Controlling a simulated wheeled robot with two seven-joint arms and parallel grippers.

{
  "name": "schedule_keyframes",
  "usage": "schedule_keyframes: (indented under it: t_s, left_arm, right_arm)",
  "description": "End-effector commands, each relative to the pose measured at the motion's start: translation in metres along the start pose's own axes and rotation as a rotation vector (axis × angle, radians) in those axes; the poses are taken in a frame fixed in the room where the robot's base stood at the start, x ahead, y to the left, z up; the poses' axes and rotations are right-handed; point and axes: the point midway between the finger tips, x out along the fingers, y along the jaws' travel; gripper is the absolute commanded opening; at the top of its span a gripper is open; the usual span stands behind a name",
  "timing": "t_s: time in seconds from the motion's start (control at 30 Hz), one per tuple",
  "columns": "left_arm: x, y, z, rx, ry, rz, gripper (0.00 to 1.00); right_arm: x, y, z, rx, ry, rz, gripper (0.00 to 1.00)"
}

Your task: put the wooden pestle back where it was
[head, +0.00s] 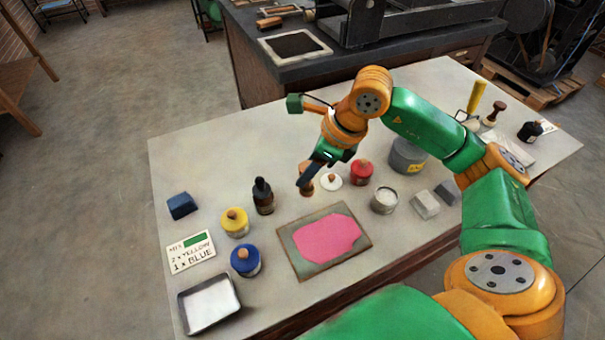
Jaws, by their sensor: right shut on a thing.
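My right gripper (307,180) reaches in from the right and points down over the middle of the table. It is shut on a brown wooden thing, which looks like the wooden pestle (305,187). The fingers and wrist hide much of it, and I cannot tell whether its lower end touches the table. It is just right of a dark bottle (263,197) and left of a white round piece with a wooden knob (331,182). My left gripper is not in view.
Yellow (235,223), blue (245,261) and red (361,172) knobbed jars stand around a pink sheet on a board (291,258). A white tray (208,303), a recipe card (189,252) and a blue block (182,206) are at left. A grey tub (407,156) stands near my arm.

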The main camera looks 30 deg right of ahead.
Motion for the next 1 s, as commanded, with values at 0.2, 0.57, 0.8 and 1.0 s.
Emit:
schedule_keyframes:
  t_s: [0.2, 0.57, 0.8, 1.0]
  left_arm:
    - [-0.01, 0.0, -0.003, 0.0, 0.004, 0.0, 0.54]
    - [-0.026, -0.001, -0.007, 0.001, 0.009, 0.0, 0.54]
    - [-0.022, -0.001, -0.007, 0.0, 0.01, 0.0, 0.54]
    - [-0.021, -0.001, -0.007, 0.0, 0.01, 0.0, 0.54]
  right_arm:
    - [0.046, -0.026, 0.002, 0.002, 0.001, 0.005, 0.0]
    - [0.09, -0.036, -0.01, -0.002, 0.001, 0.002, 0.0]
    - [0.093, -0.036, -0.011, -0.002, -0.001, 0.001, 0.0]
    - [0.094, -0.036, -0.011, -0.002, 0.0, 0.002, 0.73]
